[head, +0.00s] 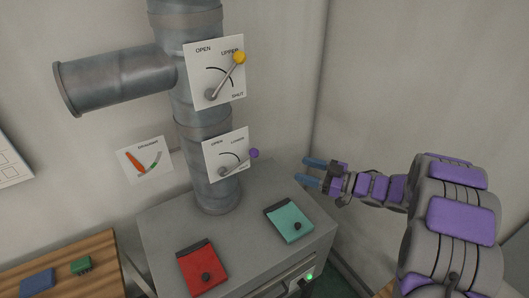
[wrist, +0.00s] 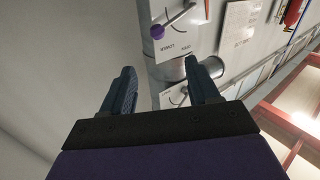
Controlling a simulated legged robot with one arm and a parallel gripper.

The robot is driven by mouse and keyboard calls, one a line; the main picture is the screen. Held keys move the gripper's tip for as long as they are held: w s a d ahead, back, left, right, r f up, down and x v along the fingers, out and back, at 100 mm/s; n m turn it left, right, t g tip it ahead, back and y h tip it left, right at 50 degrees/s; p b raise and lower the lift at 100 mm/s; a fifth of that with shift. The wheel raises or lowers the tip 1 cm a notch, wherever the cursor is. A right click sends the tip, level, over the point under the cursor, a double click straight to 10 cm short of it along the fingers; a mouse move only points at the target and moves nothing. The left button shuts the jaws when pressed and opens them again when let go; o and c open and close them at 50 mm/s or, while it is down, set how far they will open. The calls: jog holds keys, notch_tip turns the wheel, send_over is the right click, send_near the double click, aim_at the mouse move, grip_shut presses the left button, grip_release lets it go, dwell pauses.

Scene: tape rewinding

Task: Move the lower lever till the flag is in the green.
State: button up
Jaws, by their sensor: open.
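The lower lever (head: 238,162) is a grey rod with a purple knob (head: 254,153) on a white card marked OPEN and LOWER. It tilts up and right from its pivot. The purple knob also shows near the top of the wrist view (wrist: 157,31). The gauge card (head: 145,160) hangs left of the pipe. Its orange-red flag (head: 135,163) points up-left, left of and apart from the small green stretch (head: 154,167) on the arc. My gripper (head: 309,171) is open and empty, right of the purple knob in the head view and apart from it.
The upper lever (head: 227,74) with a yellow knob is on its own card above, on the same grey pipe (head: 215,190). A grey cabinet (head: 165,225) below bears a red panel (head: 203,268) and a teal panel (head: 289,221). The wall corner is behind my gripper.

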jog(key=x, duration=0.4)
jog(key=b, duration=0.2)
send_near(242, 162)
jog(key=w+a+r, duration=0.1)
jog(key=w+a, duration=0.3)
jog(key=w, duration=0.2)
jog(key=shift+d+r, duration=0.2)
jog(key=shift+d, duration=0.65)
jog(key=shift+a, duration=0.75)
jog(key=shift+c, duration=0.6)
jog(key=shift+s+a, duration=0.1)
jog(key=shift+a, duration=0.05)
jog(key=shift+c, duration=0.8)
jog(key=shift+d, duration=0.4)
grip_shut()
